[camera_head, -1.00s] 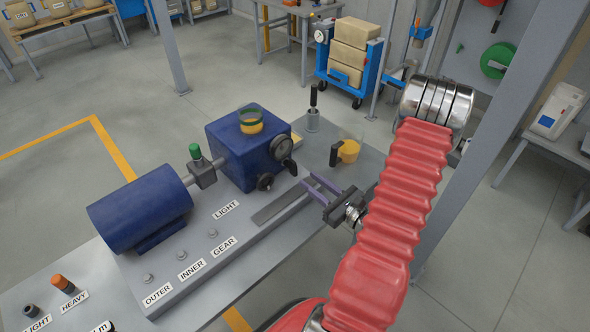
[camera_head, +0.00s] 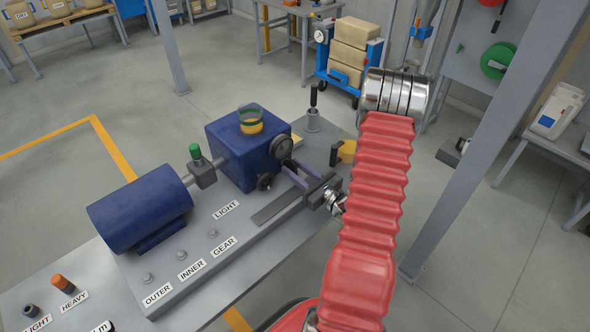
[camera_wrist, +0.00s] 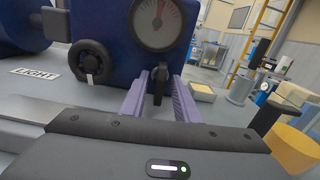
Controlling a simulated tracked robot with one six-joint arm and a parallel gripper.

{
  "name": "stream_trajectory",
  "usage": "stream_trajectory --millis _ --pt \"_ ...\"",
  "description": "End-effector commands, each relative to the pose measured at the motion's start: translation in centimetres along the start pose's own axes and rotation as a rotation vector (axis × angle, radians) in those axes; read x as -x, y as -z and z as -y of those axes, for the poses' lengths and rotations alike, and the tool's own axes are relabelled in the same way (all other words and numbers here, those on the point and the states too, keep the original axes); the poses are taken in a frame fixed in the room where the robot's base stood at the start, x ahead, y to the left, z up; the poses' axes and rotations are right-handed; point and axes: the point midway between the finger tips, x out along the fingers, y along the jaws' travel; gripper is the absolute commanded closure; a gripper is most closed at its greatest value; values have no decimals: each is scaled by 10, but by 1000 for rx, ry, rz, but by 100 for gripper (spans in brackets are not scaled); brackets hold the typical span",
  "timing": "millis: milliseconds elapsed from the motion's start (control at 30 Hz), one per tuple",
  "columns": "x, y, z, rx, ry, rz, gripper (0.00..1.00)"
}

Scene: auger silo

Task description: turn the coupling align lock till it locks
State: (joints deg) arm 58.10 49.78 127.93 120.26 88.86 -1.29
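My gripper (camera_head: 291,168) has reached the right end of the blue gearbox housing (camera_head: 228,150), below the round dial. In the wrist view its two purple fingers (camera_wrist: 158,80) point ahead, open, with a narrow black upright handle (camera_wrist: 158,88) between their tips. A gap shows on each side of the handle, so the fingers are not closed on it. A round black knob with a white mark (camera_wrist: 91,62) sits to the left on the same housing. No label naming the align lock is readable, so I cannot tell which of the two it is.
A dial gauge (camera_wrist: 157,22) is just above the fingertips. A blue motor (camera_head: 140,212) stands to the left on the grey bench, with a LIGHT label (camera_head: 226,209) near the housing. A yellow cup (camera_head: 347,151) stands right of my gripper. A grey post (camera_head: 450,170) rises beyond my arm.

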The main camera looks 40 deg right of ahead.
Motion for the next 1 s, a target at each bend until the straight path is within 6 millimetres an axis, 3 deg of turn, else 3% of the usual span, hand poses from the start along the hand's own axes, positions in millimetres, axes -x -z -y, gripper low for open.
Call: stream_trajectory --millis 67,467,1000 --pt "0 0 0 0 0 0 73" --pt "0 0 0 0 0 0 100" --pt "0 0 0 -73 0 0 100"
